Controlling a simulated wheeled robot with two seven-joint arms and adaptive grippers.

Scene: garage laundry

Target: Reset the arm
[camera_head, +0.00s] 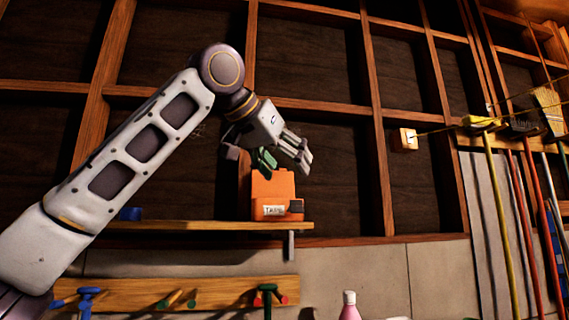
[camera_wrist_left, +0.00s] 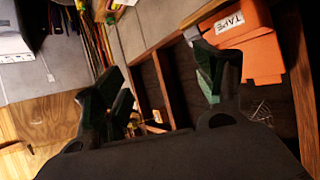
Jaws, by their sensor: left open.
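My left arm (camera_head: 140,150) comes in from the left of the head view, bent at its elbow near the top. Its gripper (camera_head: 285,158) is in front of the wall, just above an orange box labelled TAPE (camera_head: 272,190) on a wooden shelf (camera_head: 190,226). In the left wrist view the two fingers (camera_wrist_left: 160,95) stand wide apart with nothing between them. The orange box (camera_wrist_left: 245,40) shows at the upper right there, partly behind one finger. I cannot tell from the views whether the gripper touches the box. My right gripper is in neither view.
Below the shelf a wooden rail (camera_head: 190,292) holds several tools. A pink bottle (camera_head: 349,306) stands at the bottom edge. Long-handled tools, among them a yellow-handled one (camera_head: 500,220), hang at the right.

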